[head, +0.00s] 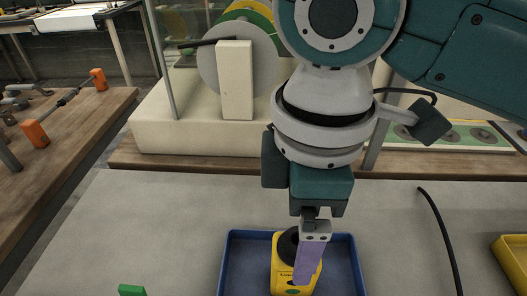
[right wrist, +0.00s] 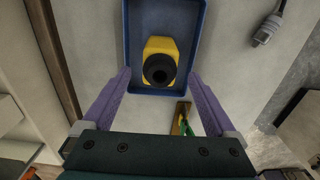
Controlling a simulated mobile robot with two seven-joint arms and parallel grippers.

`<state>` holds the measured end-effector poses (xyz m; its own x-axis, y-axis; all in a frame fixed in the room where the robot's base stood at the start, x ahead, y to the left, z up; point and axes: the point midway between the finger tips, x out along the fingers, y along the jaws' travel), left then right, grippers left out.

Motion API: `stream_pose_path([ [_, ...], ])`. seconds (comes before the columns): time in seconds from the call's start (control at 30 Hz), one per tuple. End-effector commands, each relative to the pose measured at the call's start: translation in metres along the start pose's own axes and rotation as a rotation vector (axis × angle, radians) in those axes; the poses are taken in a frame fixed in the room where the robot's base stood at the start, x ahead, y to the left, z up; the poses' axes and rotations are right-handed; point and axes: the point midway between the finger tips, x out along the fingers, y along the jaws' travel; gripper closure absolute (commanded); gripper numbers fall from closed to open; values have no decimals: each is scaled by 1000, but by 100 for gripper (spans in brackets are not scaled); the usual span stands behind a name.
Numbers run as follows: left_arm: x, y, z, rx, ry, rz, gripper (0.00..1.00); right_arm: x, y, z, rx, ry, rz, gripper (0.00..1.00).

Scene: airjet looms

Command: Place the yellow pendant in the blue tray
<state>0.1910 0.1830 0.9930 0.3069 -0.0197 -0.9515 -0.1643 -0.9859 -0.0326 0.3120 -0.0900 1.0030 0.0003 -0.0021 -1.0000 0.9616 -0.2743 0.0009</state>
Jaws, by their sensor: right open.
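The yellow pendant (head: 280,265) with a black round knob lies inside the blue tray (head: 237,262). In the right wrist view the pendant (right wrist: 160,46) rests on the tray floor, and the tray (right wrist: 189,35) surrounds it. My right gripper (head: 308,264) hangs over the tray in the head view, and its purple finger hides part of the pendant. In the right wrist view my right gripper (right wrist: 158,77) is open, with its purple fingers apart on either side of the pendant's near end and nothing gripped. My left gripper is not in view.
A green block (head: 131,290) lies at the front left. A black cable (head: 441,235) runs over the grey table to the right, and a yellow bin (head: 512,262) stands at the right edge. A cream machine (head: 205,125) stands behind the table.

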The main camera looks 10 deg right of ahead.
Motion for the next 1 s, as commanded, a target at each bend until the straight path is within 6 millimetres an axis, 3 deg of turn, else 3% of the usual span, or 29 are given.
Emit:
stream_pose_path([
  [0.1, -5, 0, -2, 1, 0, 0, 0, -26, 1, 0, -1, 2, 3, 8],
  [0.3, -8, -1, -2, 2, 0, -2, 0, -48, 0, -1, 1, 2, 1, 8],
  [0.73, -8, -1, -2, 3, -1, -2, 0, -50, -3, -2, 5, 11, -3, 8],
  [0.87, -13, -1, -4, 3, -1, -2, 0, -46, -21, -14, 48, 93, -17, 8],
  [1.0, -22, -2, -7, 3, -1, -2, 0, -42, -47, -28, 206, 249, -28, 8],
])
